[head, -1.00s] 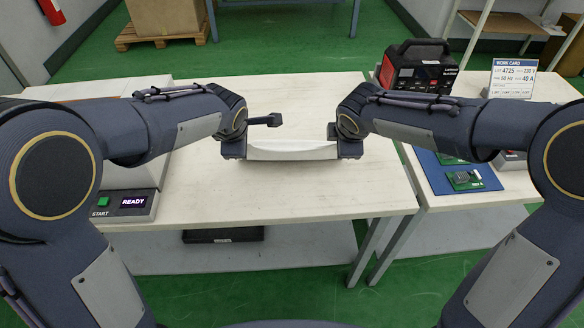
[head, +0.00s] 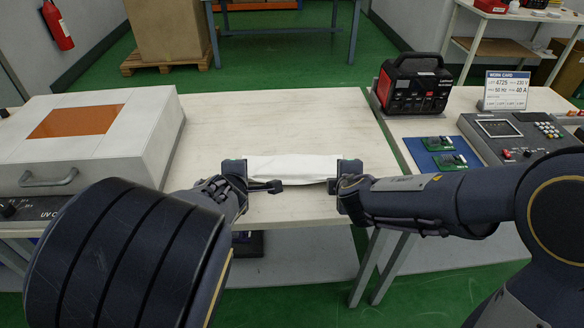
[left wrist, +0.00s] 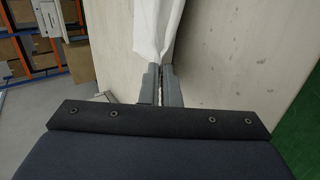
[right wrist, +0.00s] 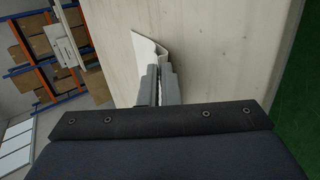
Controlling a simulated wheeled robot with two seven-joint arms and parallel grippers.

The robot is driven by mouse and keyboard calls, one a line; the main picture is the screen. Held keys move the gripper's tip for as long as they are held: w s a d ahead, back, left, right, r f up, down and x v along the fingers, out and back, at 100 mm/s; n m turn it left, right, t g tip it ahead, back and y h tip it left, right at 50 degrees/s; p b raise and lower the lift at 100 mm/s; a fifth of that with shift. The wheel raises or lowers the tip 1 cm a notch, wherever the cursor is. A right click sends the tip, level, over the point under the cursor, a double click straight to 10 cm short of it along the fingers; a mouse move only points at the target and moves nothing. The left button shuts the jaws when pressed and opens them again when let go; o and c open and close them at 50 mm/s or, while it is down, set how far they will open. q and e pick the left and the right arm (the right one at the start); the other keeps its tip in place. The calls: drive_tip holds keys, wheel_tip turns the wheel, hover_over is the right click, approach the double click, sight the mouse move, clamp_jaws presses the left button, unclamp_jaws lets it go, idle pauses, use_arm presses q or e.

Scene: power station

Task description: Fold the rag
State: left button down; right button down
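The white rag (head: 293,168) is stretched left to right between my two grippers, near the front edge of the pale table in the head view. My left gripper (head: 246,174) is shut on its left end and my right gripper (head: 340,174) on its right end. The rag also shows between the fingers in the left wrist view (left wrist: 156,28) and the right wrist view (right wrist: 148,48). It looks flat and narrow, with a slightly uneven lower edge. I cannot tell how much of it touches the table (head: 270,115).
A white UV box (head: 95,135) with a handle stands left. A red-black power station (head: 413,88), a work card (head: 507,90), green boards on a blue mat (head: 448,160) and a control panel (head: 515,130) are at right. The table behind the rag is clear.

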use_arm(q)
drive_tip(key=shift+s+f, duration=0.1)
drive_tip(key=shift+s, duration=0.05)
use_arm(e)
drive_tip(key=shift+s+f, duration=0.1)
drive_tip(key=shift+s, duration=0.05)
use_arm(q)
drive_tip(key=c, duration=1.3)
unclamp_jaws()
use_arm(e)
drive_tip(key=c, duration=1.3)
unclamp_jaws()
use_arm(q)
drive_tip(key=s+r, duration=0.2)
drive_tip(key=r, duration=0.1)
drive_tip(key=s+r, duration=0.2)
drive_tip(key=r, duration=0.1)
drive_tip(key=s+r, duration=0.2)
drive_tip(key=r, duration=0.1)
use_arm(e)
drive_tip(key=s+r, duration=0.2)
drive_tip(key=r, duration=0.1)
drive_tip(key=s+r, duration=0.2)
drive_tip(key=r, duration=0.1)
drive_tip(key=s+r, duration=0.2)
drive_tip(key=r, duration=0.1)
